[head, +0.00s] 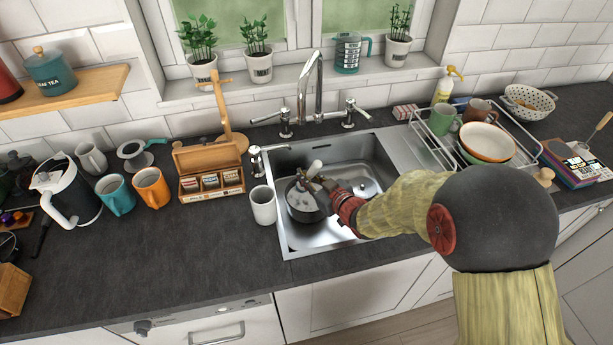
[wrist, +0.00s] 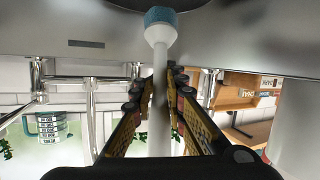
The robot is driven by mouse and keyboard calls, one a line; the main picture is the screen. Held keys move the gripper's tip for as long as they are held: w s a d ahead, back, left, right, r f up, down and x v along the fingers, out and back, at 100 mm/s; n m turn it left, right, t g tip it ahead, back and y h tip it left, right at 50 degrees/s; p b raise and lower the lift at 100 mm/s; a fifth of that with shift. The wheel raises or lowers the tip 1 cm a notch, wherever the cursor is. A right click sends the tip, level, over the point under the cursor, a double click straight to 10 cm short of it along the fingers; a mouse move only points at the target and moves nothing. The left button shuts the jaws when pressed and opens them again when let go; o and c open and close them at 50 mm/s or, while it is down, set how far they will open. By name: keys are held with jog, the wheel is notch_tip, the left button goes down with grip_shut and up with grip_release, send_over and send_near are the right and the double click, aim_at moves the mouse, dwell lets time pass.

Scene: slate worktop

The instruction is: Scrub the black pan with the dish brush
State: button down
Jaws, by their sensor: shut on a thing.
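The black pan (head: 305,214) sits in the left part of the steel sink basin. My gripper (head: 319,184) is over the pan's right side, shut on the dish brush (head: 315,168), whose white handle end sticks up above the fingers. In the wrist view, the brush's white handle (wrist: 159,100) runs between the two fingers, and its blue-grey head (wrist: 160,16) points away from them. A dark edge, likely the pan, shows beyond the head at the top. I cannot tell whether the bristles touch the pan.
The sink (head: 290,238) has a tall faucet (head: 304,85) behind it. A white mug (head: 263,207) stands close to its left rim. A wooden tea box (head: 210,180) is farther left. A dish rack (head: 433,140) with bowls and mugs stands right. The front-left worktop is clear.

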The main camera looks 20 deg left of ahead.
aim_at(302, 188)
jog(key=shift+f+b, duration=0.95)
jog(key=shift+f, duration=0.3)
dwell(1.0)
jog(key=shift+s, duration=0.15)
jog(key=shift+s+a, duration=0.15)
jog(key=shift+s, duration=0.45)
jog(key=shift+s+a, duration=0.15)
jog(key=shift+s, duration=0.4)
jog(key=shift+w+a+f+b, duration=0.1)
jog(key=shift+w+a+b, duration=0.4)
jog(key=shift+w, duration=0.3)
jog(key=shift+w+a+f+b, duration=0.1)
jog(key=shift+w+a+b, duration=0.35)
jog(key=shift+w, duration=0.35)
jog(key=shift+s+d, duration=0.5)
jog(key=shift+s, duration=0.3)
jog(key=shift+s+d, duration=0.45)
jog(key=shift+s, duration=0.35)
jog(key=shift+w+d+f+p, duration=0.1)
jog(key=shift+w+d, duration=0.25)
jog(key=shift+d, duration=0.2)
jog(key=shift+w+d+p, duration=0.15)
jog(key=shift+w+d, duration=0.15)
jog(key=shift+d, duration=0.25)
jog(key=shift+w+d+f+p, duration=0.1)
jog(key=shift+w+d, duration=0.25)
jog(key=shift+d, duration=0.2)
